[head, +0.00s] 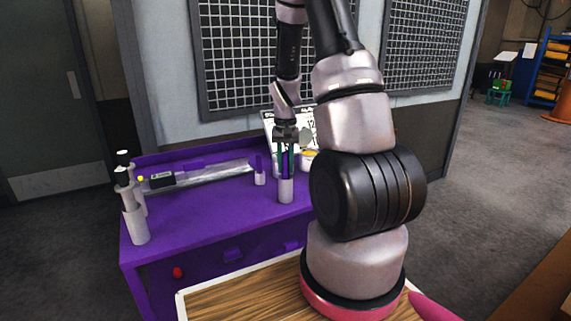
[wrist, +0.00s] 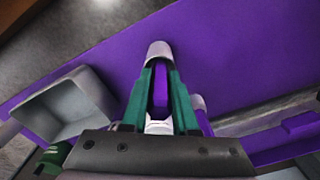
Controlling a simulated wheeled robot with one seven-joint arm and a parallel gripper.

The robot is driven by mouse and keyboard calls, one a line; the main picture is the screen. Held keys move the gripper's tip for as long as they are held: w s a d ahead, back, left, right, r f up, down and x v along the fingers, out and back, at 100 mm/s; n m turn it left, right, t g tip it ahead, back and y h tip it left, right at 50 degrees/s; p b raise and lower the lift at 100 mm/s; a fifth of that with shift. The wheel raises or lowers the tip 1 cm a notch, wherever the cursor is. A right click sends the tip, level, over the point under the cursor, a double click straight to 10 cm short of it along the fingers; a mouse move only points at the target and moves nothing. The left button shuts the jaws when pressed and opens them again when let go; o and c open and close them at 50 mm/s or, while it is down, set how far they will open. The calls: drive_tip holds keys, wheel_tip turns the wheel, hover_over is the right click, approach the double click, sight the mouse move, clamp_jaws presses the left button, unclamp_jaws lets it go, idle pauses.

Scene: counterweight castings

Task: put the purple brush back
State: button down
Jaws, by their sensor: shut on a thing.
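My gripper (head: 286,174) is above the purple bench, pointing down, with its green fingers shut on a purple brush. The wrist view shows the purple brush (wrist: 160,86) upright between the two fingers. A pale grey cylinder (head: 286,191) is directly below the fingertips; it also shows just past them in the wrist view (wrist: 158,50). I cannot tell whether the brush's lower end is inside this cylinder. The fingers hide most of the brush in the head view.
A smaller purple-and-white upright piece (head: 260,171) stands close to the left of my gripper. A long grey bar with a black block (head: 162,179) lies behind. Pale bottles (head: 135,218) stand at the bench's left end. A white calendar-like board (head: 284,118) is at the back.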

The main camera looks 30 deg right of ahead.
drive_tip(key=c, duration=0.6)
unclamp_jaws()
wheel_tip(320, 180, up, 11)
drive_tip(key=shift+f, duration=0.1)
